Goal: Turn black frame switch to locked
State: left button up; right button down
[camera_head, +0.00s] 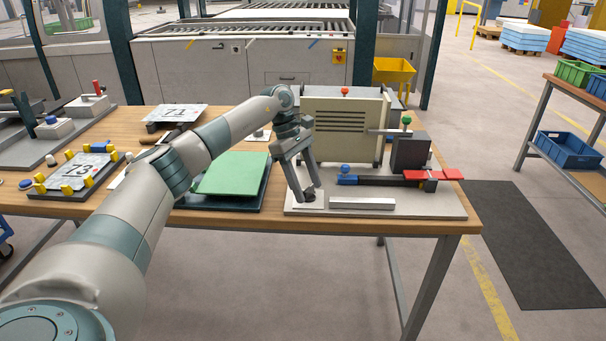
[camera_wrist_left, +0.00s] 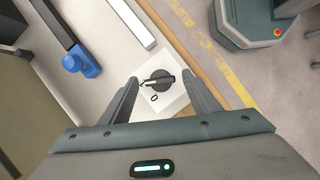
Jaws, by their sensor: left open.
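The black switch (camera_wrist_left: 160,80) is a round knob with a raised grip on a white square plate (camera_wrist_left: 172,101). In the left wrist view the grip lies nearly level across the picture, with a small dark mark on the plate below it; I cannot tell the locked side. My left gripper (camera_wrist_left: 160,84) is open, one finger on each side of the knob, with gaps to it. In the head view the left gripper (camera_head: 306,191) points down over the front left of the grey base board (camera_head: 440,207); the switch is a small dark shape (camera_head: 309,196) there, partly covered by the fingers.
A pale metal bar (camera_head: 362,203) lies right of the switch. Behind are a blue-ended clamp (camera_head: 347,180), red handles (camera_head: 430,174) and a beige louvred panel (camera_head: 343,128). A green sheet (camera_head: 233,174) lies left. The table's front edge is close.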

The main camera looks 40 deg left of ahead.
pick_arm(q)
jog(key=shift+r, duration=0.1)
jog(key=shift+a+r, duration=0.15)
jog(key=shift+r, duration=0.1)
jog(key=b+v, duration=0.1)
jog(key=v, duration=1.5)
jog(key=shift+a+r+b, duration=0.2)
jog(key=shift+r+b, duration=0.1)
pick_arm(e)
jog(key=shift+s+d+f+g, duration=0.45)
jog(key=shift+s+d+g, duration=0.15)
jog(key=shift+s+d, duration=0.15)
jog(key=shift+a, duration=0.25)
pick_arm(q)
jog(key=shift+f, duration=0.1)
